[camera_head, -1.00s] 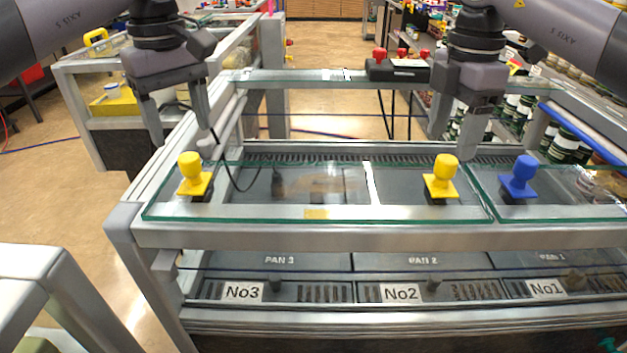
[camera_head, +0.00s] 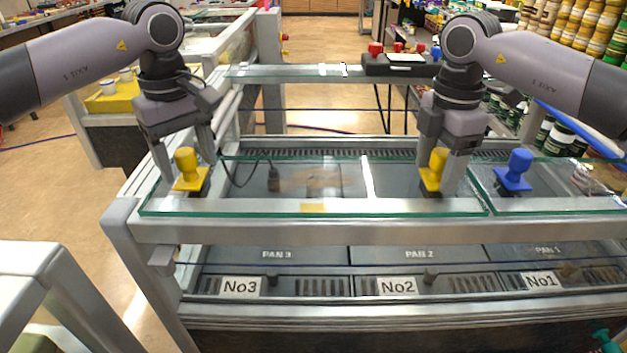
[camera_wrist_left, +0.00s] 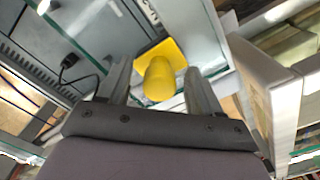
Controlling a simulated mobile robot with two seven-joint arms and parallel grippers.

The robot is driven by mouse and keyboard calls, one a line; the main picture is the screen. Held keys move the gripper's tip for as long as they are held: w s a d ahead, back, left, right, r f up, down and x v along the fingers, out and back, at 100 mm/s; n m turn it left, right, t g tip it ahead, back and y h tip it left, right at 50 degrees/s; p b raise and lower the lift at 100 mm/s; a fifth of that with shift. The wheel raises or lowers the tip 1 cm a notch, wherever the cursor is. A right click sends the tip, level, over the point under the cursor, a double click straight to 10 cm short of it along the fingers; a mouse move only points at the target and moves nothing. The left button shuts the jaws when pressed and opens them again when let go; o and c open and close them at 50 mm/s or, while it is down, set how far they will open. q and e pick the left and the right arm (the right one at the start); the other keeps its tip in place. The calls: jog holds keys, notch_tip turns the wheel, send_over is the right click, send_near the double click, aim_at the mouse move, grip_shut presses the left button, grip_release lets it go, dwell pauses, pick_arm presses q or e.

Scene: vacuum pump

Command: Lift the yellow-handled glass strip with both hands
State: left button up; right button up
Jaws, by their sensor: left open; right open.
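The glass strip (camera_head: 330,207) lies flat on top of the metal frame and carries two yellow handles. My left gripper (camera_head: 188,178) is open around the left yellow handle (camera_head: 186,162), with one finger on each side. In the left wrist view that handle (camera_wrist_left: 160,80) stands between the open fingers. My right gripper (camera_head: 440,178) is open at the right yellow handle (camera_head: 434,165); one finger partly overlaps the handle. I cannot tell whether any finger touches a handle.
A second glass strip with a blue handle (camera_head: 517,166) lies just to the right. Behind stands a dark box with red buttons (camera_head: 400,62). A black cable (camera_head: 245,178) hangs behind the glass. Pans labelled No3 (camera_head: 240,287) and No2 (camera_head: 398,286) lie below.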

pick_arm(q)
jog(key=shift+c, duration=0.4)
pick_arm(e)
jog(key=shift+c, duration=0.4)
pick_arm(q)
grip_shut()
pick_arm(e)
grip_shut()
pick_arm(q)
jog(key=shift+s+d, duration=0.1)
jog(key=shift+d, duration=0.1)
pick_arm(e)
jog(key=shift+a, duration=0.15)
pick_arm(q)
jog(key=shift+r, duration=0.25)
pick_arm(e)
jog(key=shift+w+r, duration=0.1)
jog(key=shift+r, duration=0.1)
